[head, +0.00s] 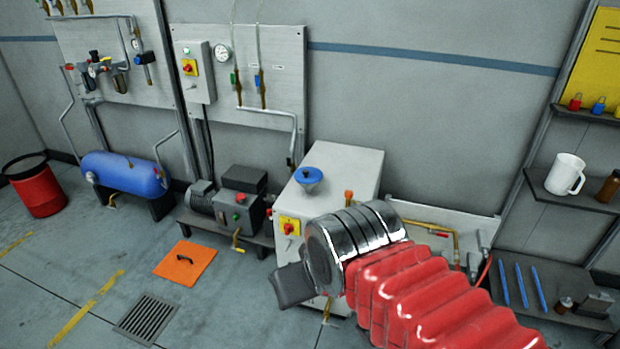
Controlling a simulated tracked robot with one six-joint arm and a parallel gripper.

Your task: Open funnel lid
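The funnel (310,187) stands on top of a light grey cabinet (347,160), near its front left. A round blue lid (313,175) lies over its mouth and looks shut. Only a small part of the funnel body shows below the lid. My gripper (291,286) is a dark grey end beyond the metal rings of my arm, in front of the cabinet's lower front. It is below the lid in the picture and well apart from it. Its fingers cannot be made out separately, and nothing is seen held in it.
An orange knob (348,197) stands on the cabinet top, right of the funnel. A red switch on a yellow plate (289,227) is on its front. A motor and pump unit (228,208) stands to the left. An orange plate (185,259) and a grate (148,319) mark the floor.

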